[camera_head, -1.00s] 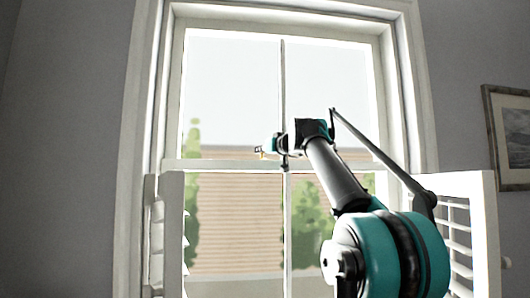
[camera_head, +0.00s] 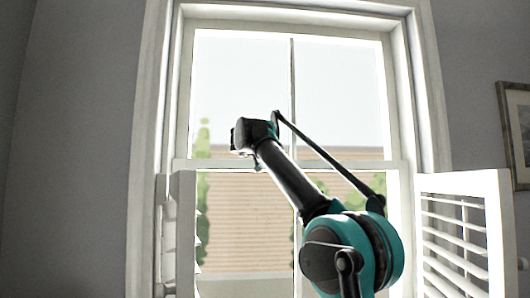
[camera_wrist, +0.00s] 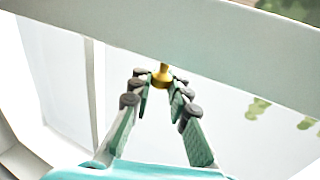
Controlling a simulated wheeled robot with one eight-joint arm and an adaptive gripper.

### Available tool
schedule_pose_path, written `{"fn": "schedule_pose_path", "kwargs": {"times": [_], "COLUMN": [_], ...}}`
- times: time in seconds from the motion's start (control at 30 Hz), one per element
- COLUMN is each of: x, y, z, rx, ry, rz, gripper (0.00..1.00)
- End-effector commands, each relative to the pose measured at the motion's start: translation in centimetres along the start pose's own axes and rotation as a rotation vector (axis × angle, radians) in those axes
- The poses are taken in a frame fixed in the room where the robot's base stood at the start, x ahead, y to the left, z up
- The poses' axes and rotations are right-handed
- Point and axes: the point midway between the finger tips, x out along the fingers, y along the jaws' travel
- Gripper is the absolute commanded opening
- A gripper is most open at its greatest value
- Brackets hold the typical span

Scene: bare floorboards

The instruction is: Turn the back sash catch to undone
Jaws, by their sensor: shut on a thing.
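The sash catch shows in the wrist view as a small brass knob (camera_wrist: 161,74) beside the white meeting rail (camera_wrist: 190,52). My gripper (camera_wrist: 160,84) has its fingertips on either side of the knob and is shut on it. The rest of the catch is hidden, so I cannot tell which way it is turned. In the head view the meeting rail (camera_head: 350,165) crosses the window at mid height. My wrist end is in front of its left half there and hides the gripper and catch.
A white louvred shutter (camera_head: 463,235) stands open at the right, near my arm. Another shutter (camera_head: 183,235) stands at the left of the window. A framed picture (camera_head: 516,135) hangs on the right wall. The panes (camera_head: 240,85) lie close behind my wrist.

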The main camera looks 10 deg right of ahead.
Motion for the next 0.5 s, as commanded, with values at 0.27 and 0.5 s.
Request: {"fn": "schedule_pose_path", "kwargs": {"times": [0.27, 0.5], "x": [0.17, 0.18], "y": [-0.16, -0.13], "z": [0.00, 0.00], "rx": [0.000, 0.000], "ry": [0.000, 0.000], "rz": [0.035, 0.036], "gripper": [0.00, 0.00]}}
